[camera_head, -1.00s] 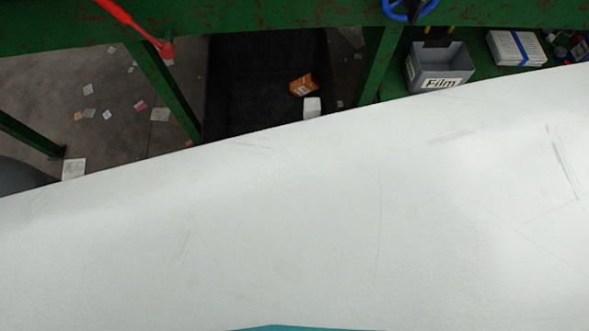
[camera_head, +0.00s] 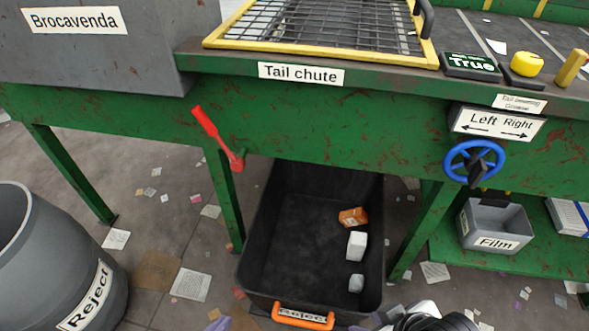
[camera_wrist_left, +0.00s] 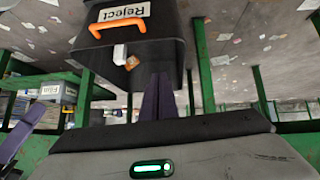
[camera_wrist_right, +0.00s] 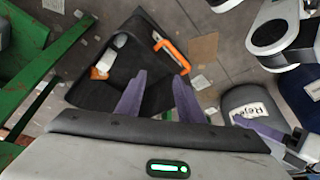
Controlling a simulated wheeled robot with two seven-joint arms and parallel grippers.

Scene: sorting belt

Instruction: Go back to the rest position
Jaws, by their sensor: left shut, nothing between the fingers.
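My left gripper shows in the left wrist view (camera_wrist_left: 158,98), its purple fingers together and nothing between them. Beyond its fingertips in that view is the black reject bin (camera_wrist_left: 150,55) with an orange handle. My right gripper (camera_wrist_right: 160,80) is open and empty in the right wrist view, its two purple fingers spread apart. The same bin (camera_wrist_right: 128,38) appears beyond them.
In the head view the bin (camera_head: 265,215) under the green frame (camera_head: 330,130) holds an orange box (camera_head: 353,217) and two whitish pieces (camera_head: 357,246). A grey reject barrel (camera_head: 50,260) stands left. A Film box (camera_head: 495,225) sits on the right shelf. Paper scraps litter the floor.

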